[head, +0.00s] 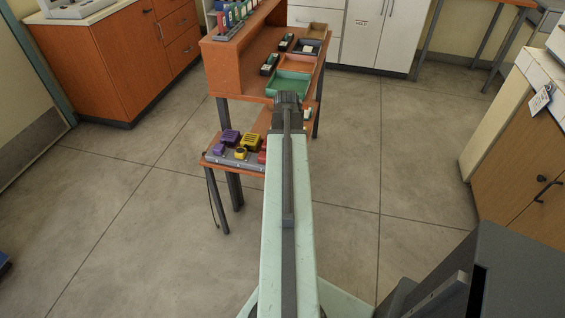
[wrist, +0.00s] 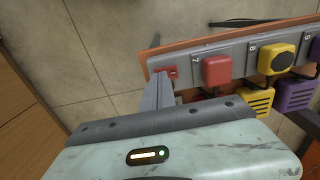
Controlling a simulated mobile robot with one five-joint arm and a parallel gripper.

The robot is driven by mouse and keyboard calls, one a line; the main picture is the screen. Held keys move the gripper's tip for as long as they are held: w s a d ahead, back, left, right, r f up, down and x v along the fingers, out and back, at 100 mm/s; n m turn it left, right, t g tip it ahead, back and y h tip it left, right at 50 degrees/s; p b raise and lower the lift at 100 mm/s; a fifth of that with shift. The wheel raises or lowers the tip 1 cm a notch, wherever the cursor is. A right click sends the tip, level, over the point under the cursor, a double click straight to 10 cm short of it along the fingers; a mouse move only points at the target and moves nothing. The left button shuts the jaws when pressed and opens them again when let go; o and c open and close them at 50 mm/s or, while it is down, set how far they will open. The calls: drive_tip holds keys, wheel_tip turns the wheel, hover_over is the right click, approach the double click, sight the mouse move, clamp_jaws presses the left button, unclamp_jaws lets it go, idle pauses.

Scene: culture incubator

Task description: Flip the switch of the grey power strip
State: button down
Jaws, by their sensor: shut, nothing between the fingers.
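The grey power strip (head: 222,159) lies along the edge of a small orange-topped table in the head view. In the wrist view, the strip (wrist: 196,60) runs across the upper right, with a red switch (wrist: 170,72) at its left end. My gripper (wrist: 157,80) is shut and empty, its fingertips beside the left end of the strip, close to the switch. I cannot tell whether they touch it. In the head view my wrist hides the fingers and the switch.
Red (wrist: 217,70), yellow (wrist: 278,57) and purple (wrist: 313,45) plugs sit along the strip. An orange shelf unit (head: 226,70) with trays stands behind the small table. A cabinet (head: 515,150) stands at right. The floor (head: 390,210) between is clear.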

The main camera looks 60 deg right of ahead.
wheel_tip(320, 180, up, 6)
drive_tip(key=p, duration=0.5)
drive_tip(key=shift+p, duration=0.3)
drive_tip(key=shift+r, duration=0.1)
